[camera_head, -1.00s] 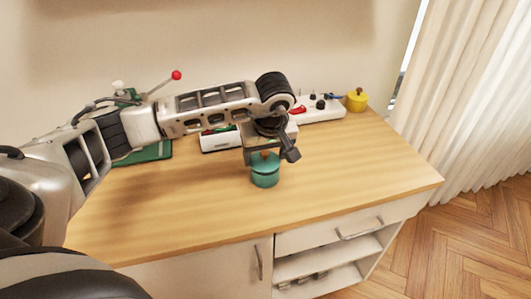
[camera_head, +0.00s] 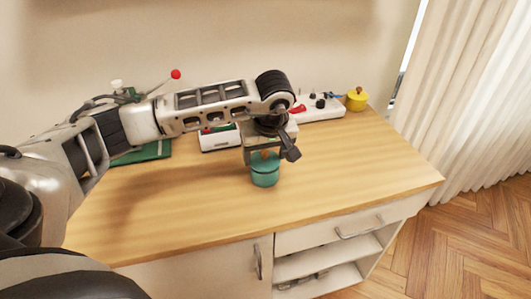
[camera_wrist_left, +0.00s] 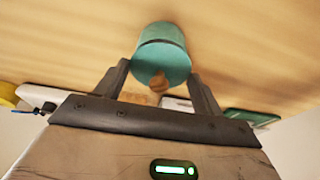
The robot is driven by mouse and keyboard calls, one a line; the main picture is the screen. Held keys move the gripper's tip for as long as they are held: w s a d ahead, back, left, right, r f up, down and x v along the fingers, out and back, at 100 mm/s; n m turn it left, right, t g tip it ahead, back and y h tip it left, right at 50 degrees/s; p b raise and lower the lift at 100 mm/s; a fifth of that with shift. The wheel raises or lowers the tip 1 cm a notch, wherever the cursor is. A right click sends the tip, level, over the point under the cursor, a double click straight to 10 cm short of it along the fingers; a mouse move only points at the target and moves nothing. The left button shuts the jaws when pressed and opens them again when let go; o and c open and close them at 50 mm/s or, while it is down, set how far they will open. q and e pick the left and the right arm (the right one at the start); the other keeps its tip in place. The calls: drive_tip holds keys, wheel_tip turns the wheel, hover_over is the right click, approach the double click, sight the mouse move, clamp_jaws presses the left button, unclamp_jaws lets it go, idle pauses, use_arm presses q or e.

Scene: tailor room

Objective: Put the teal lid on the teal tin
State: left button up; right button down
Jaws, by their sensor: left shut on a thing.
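The teal tin (camera_head: 265,179) stands upright on the wooden worktop, below my left gripper (camera_head: 266,157). The teal lid (camera_wrist_left: 165,66), with a brown knob (camera_wrist_left: 158,83), is between the left fingers in the left wrist view. My left gripper (camera_wrist_left: 161,72) is shut on the lid, one finger on each side. The lid is in line with the tin (camera_wrist_left: 161,34) and looks to be at its top. I cannot tell whether it is fully seated. The gripper partly hides the lid in the head view. My right gripper is not in view.
A yellow tin (camera_head: 357,101) with a brown knob stands at the back right. A white tray (camera_head: 318,108) with small items and a white box (camera_head: 220,139) lie along the back. A green mat (camera_head: 150,152) is at left. The front worktop is clear.

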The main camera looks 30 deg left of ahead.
use_arm(q)
drive_tip(key=shift+f+b, duration=0.3)
drive_tip(key=shift+f, duration=0.05)
drive_tip(key=shift+f, duration=0.3)
drive_tip(key=o, duration=0.7)
drive_tip(key=shift+c, duration=0.2)
